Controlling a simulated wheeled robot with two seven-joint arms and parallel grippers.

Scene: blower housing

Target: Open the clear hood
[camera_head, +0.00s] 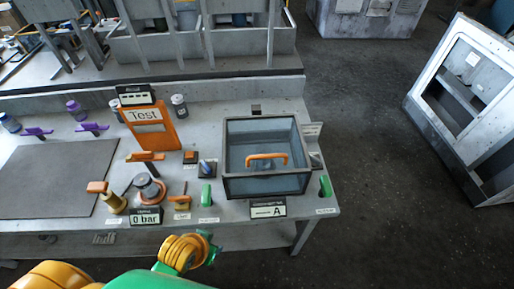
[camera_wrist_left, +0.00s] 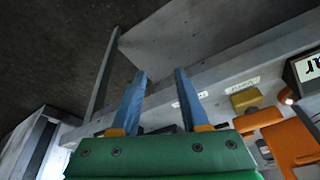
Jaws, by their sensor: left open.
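The clear hood (camera_head: 237,140) is a see-through box with a dark frame, at the right part of the workbench in the head view. It looks shut. An orange bar handle (camera_head: 267,157) is on it, and a bluish item shows dimly inside. My left gripper's two blue fingers (camera_wrist_left: 160,76) are apart and empty in the left wrist view, near the bench's front edge. In the head view my left arm comes in from the bottom, in front of the bench and left of the hood; its fingers cannot be made out there. My right gripper is not in view.
An orange Test sign (camera_head: 147,126), a "0 bar" display (camera_head: 146,217) and small orange and green controls stand left of the hood. An "A" display (camera_head: 268,208) sits before it. A grey mat (camera_head: 45,180) lies at left. Open floor (camera_head: 370,120) is to the right.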

